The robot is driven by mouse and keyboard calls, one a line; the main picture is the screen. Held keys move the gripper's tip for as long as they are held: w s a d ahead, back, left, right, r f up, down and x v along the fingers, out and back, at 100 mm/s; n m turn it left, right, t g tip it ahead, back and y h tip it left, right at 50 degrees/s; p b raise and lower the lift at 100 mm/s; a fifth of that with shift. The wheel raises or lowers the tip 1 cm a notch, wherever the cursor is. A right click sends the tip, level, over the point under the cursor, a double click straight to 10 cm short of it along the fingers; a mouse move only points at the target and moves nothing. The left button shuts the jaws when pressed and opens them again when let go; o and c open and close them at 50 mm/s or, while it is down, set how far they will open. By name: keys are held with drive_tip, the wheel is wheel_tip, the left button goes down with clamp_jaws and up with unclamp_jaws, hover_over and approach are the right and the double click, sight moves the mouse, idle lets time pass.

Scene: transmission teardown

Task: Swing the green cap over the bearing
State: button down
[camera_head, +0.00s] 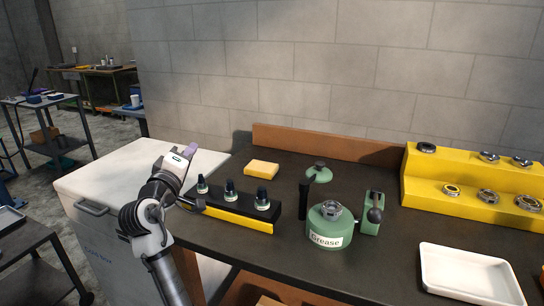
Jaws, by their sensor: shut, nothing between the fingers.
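The green cap (320,166) is a small domed piece with a knob, standing behind and slightly left of the grease pot. It is swung clear of the bearing. A black upright post (304,197) stands in front of it, left of the pot. The metal bearing (331,209) sits uncovered on top of the green pot labelled "Grease" (325,236). My gripper (191,148) is at the left, over the white cabinet side, well away from the cap and the bearing. It is shut and empty, its purplish tip pointing up.
Right of the pot is a green block with a dark lever (374,214). A yellow stepped rack (430,192) with several bearings stands at the right; a white tray (468,275) lies in front. A holder (225,215) with three tools and a yellow block (262,168) are at left.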

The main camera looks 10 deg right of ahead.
sight(317, 174)
drive_tip(key=d+f+m+g+h, duration=0.1)
drive_tip(key=d+f+g+h, duration=0.1)
drive_tip(key=d, duration=0.4)
drive_tip(key=d+f+m+g+h, duration=0.1)
drive_tip(key=d+f+g+h, duration=0.1)
drive_tip(key=d+g, duration=0.2)
drive_tip(key=d+f+m+g+h+p, duration=0.1)
drive_tip(key=d+g, duration=0.3)
drive_tip(key=d, duration=0.4)
drive_tip(key=shift+s+d+f+h, duration=0.25)
drive_tip(key=shift+s+f+h, duration=0.15)
drive_tip(key=shift+f+h, duration=0.2)
drive_tip(key=shift+r, duration=0.1)
drive_tip(key=s+d+p+x, duration=0.1)
drive_tip(key=p+x, duration=0.4)
drive_tip(key=x, duration=0.7)
drive_tip(key=shift+s+d+f, duration=0.25)
drive_tip(key=shift+s+d, duration=0.2)
drive_tip(key=shift+d, duration=0.05)
drive_tip(key=shift+m, duration=0.3)
